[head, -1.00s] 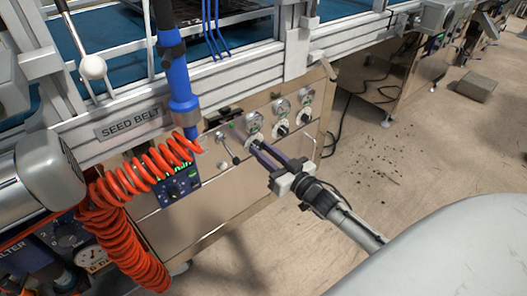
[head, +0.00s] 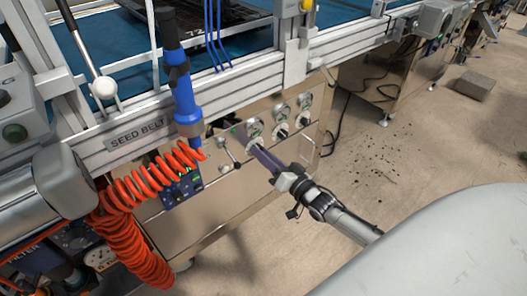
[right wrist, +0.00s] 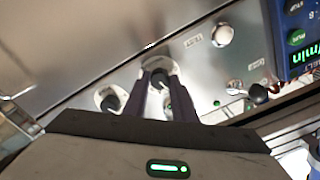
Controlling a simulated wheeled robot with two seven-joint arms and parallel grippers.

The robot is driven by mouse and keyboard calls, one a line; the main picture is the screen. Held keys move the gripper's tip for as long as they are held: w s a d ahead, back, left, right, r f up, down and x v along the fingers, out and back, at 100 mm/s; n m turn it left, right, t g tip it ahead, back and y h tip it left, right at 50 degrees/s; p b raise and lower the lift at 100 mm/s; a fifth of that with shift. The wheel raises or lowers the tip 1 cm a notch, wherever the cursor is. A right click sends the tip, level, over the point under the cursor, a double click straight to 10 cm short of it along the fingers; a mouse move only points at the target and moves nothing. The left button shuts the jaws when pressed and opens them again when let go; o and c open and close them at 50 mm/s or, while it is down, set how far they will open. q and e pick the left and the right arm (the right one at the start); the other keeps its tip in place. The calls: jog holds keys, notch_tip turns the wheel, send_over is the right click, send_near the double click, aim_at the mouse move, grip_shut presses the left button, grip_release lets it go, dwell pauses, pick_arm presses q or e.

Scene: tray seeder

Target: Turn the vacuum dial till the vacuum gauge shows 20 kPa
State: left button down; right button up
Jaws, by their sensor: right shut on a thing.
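My right gripper (head: 254,149) reaches from the right to the leftmost of three dials on the metal cabinet front. In the right wrist view its two dark fingers (right wrist: 161,82) stand on either side of a black dial (right wrist: 158,80) and are shut on it. A round gauge (head: 254,129) sits just above that dial in the head view. Its needle and number are too small to read, and I cannot read a label naming the vacuum dial. My left gripper is not in view.

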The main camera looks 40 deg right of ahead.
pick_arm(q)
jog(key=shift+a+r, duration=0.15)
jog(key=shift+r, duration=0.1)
pick_arm(e)
jog(key=shift+m, duration=1.2)
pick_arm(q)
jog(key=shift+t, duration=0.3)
pick_arm(e)
jog(key=o, duration=1)
jog(key=shift+o, duration=0.2)
pick_arm(q)
jog(key=shift+p, duration=0.3)
pick_arm(e)
jog(key=shift+s, duration=0.1)
pick_arm(q)
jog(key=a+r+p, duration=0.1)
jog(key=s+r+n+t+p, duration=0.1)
jog(key=p, duration=0.1)
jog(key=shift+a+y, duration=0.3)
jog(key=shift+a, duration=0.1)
pick_arm(e)
jog(key=s, duration=1)
jog(key=shift+d, duration=0.45)
jog(key=shift+a, duration=0.15)
